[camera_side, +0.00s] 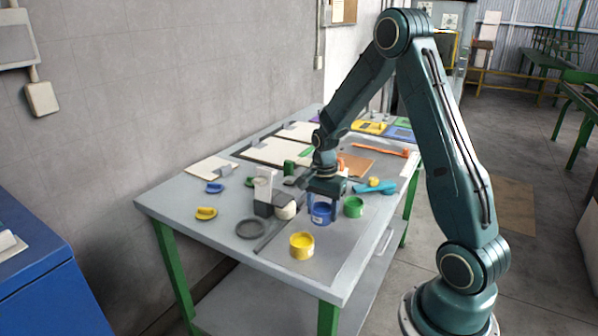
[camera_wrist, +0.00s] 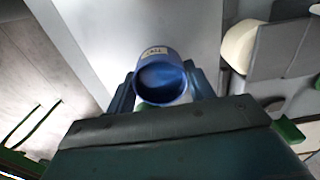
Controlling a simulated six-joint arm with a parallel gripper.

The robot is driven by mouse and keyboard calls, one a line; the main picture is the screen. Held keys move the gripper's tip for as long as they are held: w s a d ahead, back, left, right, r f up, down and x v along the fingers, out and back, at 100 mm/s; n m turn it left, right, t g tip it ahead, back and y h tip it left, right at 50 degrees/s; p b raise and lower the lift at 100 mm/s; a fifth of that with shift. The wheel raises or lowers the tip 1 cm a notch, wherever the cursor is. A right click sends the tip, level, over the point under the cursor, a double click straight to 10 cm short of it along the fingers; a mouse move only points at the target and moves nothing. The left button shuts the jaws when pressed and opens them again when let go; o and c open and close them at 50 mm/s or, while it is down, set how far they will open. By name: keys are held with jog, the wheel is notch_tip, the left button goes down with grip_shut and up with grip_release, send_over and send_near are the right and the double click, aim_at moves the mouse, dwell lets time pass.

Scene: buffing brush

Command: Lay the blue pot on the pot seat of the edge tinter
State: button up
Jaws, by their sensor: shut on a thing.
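My gripper (camera_side: 322,205) is shut on the blue pot (camera_side: 321,215), with one finger on each side of it. The pot is upright at or just above the table; I cannot tell whether it touches. In the wrist view the blue pot (camera_wrist: 160,78) sits between the fingers, with a pale label on its side. The roller (camera_wrist: 240,45) also shows in the wrist view. A dark ring (camera_side: 251,229) lies flat nearby; I cannot tell which part is the pot seat.
A yellow pot (camera_side: 302,246) stands in front of the blue pot and a green pot (camera_side: 353,207) close to its right. A blue tool (camera_side: 376,188) lies behind the green pot. Yellow (camera_side: 206,213) and blue (camera_side: 214,187) pieces lie at left. The front left table corner is clear.

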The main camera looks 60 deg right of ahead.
notch_tip(320, 180, up, 17)
dwell(0.4)
jog(key=shift+w, duration=0.1)
dwell(0.5)
jog(key=w+a+f+n, duration=0.3)
jog(key=f+n, duration=0.1)
jog(key=n, duration=0.1)
jog(key=w+a+f+n, duration=0.3)
jog(key=a+f+n, duration=0.1)
jog(key=n, duration=0.2)
jog(key=w+a+f+n, duration=0.3)
jog(key=a+f+n, duration=0.1)
jog(key=n, duration=0.1)
jog(key=shift+f+n, duration=0.2)
jog(key=shift+n, duration=0.1)
jog(key=shift+w+a+f+n, duration=0.2)
jog(key=shift+a+f+n, duration=0.35)
jog(key=shift+n, duration=0.15)
jog(key=shift+w+r, duration=0.1)
jog(key=shift+w, duration=0.05)
